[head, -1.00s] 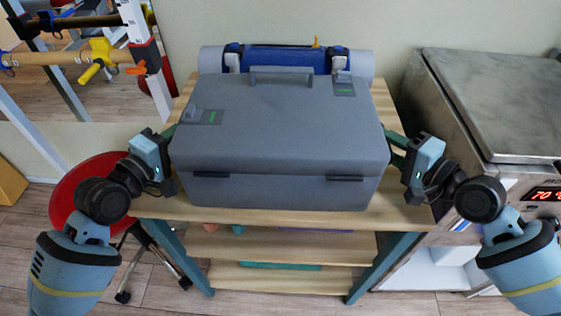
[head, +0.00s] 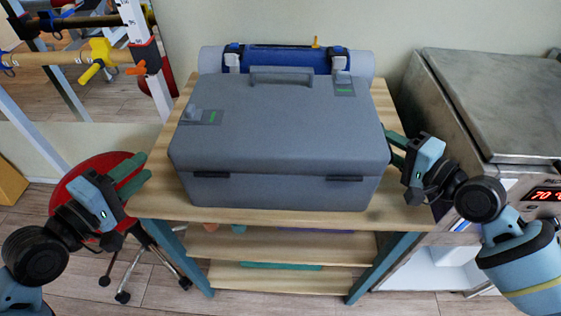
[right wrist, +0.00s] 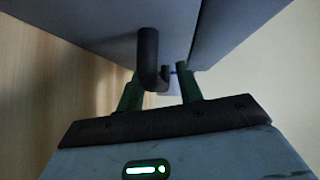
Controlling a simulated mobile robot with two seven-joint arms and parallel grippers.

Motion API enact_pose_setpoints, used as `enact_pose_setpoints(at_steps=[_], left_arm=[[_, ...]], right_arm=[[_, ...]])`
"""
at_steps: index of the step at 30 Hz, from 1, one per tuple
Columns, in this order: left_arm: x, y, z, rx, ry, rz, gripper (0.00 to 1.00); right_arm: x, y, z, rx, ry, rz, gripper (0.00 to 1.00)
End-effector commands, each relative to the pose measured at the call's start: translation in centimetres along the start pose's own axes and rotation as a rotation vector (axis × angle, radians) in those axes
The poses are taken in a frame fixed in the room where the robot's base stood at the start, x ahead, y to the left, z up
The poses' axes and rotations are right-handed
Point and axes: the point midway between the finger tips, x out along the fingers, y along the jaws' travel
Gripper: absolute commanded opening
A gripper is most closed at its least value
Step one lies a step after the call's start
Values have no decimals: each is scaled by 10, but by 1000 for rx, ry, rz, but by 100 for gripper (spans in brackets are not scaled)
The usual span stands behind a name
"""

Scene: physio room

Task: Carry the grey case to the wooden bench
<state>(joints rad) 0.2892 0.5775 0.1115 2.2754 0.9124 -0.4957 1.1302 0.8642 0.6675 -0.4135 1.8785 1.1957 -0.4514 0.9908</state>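The grey case (head: 280,125) sits shut on the slatted wooden top of a shelf unit (head: 285,213). It has a top handle and two dark front latches. My left gripper (head: 137,177) is empty, left of the case and clear of it, its two teal fingers apart. My right gripper (head: 394,147) is at the case's right side. In the right wrist view its fingers (right wrist: 160,92) stand apart on either side of a dark side handle (right wrist: 148,58), with a gap showing. I cannot make out a separate wooden bench.
A blue-strapped roll (head: 285,60) lies behind the case. A steel unit (head: 490,100) with a red display stands close on the right. A red stool (head: 75,185) is at the left, under my left arm. A rack (head: 140,45) stands at the back left.

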Motion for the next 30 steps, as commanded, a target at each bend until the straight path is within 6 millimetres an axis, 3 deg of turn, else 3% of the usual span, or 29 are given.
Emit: enact_pose_setpoints(at_steps=[10,21,30], left_arm=[[-1,0,0,0,0,0,36],[-1,0,0,0,0,0,36],[-1,0,0,-1,0,0,36]], right_arm=[[-12,1,0,0,0,3,36],[-78,2,1,-1,-1,6,36],[-112,1,0,1,0,3,36]])
